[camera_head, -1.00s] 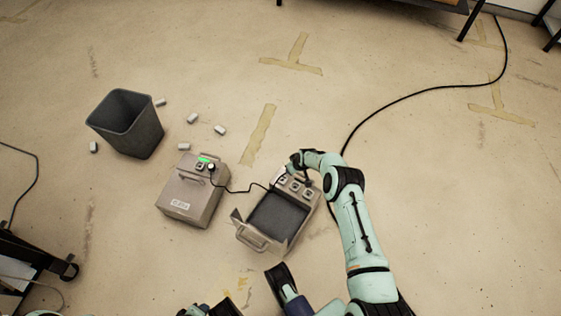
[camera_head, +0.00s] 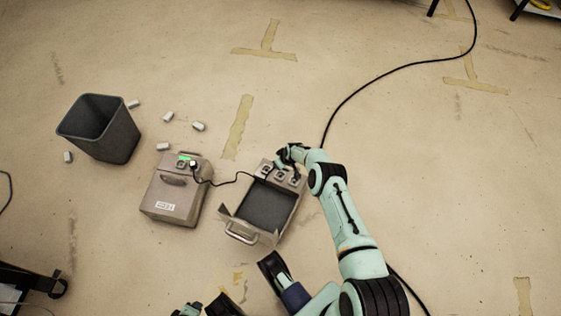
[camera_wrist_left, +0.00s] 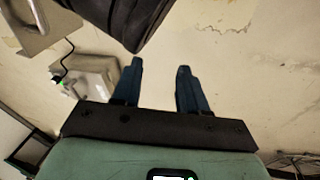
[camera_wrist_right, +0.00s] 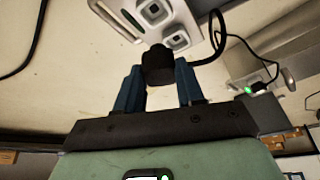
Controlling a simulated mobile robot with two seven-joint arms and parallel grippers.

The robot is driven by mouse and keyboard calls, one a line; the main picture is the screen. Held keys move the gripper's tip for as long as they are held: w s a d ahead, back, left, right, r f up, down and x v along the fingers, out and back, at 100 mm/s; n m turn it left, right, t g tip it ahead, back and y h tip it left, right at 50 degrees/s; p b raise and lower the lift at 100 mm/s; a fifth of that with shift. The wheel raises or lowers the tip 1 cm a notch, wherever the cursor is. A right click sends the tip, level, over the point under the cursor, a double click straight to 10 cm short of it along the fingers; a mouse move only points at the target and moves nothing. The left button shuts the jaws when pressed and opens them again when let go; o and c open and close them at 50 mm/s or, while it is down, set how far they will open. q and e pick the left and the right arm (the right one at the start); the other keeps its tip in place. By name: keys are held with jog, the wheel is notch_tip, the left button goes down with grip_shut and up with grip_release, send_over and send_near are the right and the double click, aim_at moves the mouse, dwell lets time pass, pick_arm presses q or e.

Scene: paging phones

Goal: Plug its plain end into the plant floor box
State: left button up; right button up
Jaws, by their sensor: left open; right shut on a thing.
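Two grey-beige boxes stand on the floor in the head view. The left box (camera_head: 174,206) has a green light, a handle, a white label too small to read, and a black plug in its top. The right box (camera_head: 262,204) has a dark panel and a row of sockets along its far edge. A thin black cord (camera_head: 231,180) runs between them. My right gripper (camera_head: 289,166) is at the sockets. The right wrist view shows it shut on a black plug (camera_wrist_right: 158,66) close to a socket (camera_wrist_right: 177,40); seating is unclear. My left gripper (camera_wrist_left: 159,85) is open and empty.
A dark bin (camera_head: 103,130) stands at left with several small white pieces (camera_head: 198,126) near it. A long black cable (camera_head: 380,75) runs over the floor behind my right arm. A dark wheeled stand (camera_head: 35,275) is at lower left. Much of the floor at right is clear.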

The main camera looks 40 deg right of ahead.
jog(key=shift+f+b, duration=1.35)
jog(key=shift+f, duration=0.8)
jog(key=shift+f+b, duration=0.9)
jog(key=shift+f, duration=0.3)
pick_arm(q)
jog(key=s+a+f+g+b, duration=0.1)
jog(key=s+f+g, duration=0.3)
jog(key=s+f, duration=0.4)
jog(key=shift+s+a+n, duration=0.25)
jog(key=shift+s+n, duration=0.15)
jog(key=shift+s, duration=1.25)
pick_arm(e)
jog(key=shift+f, duration=0.7)
pick_arm(q)
jog(key=shift+s, duration=0.1)
pick_arm(e)
jog(key=shift+f, duration=0.4)
jog(key=o, duration=1.1)
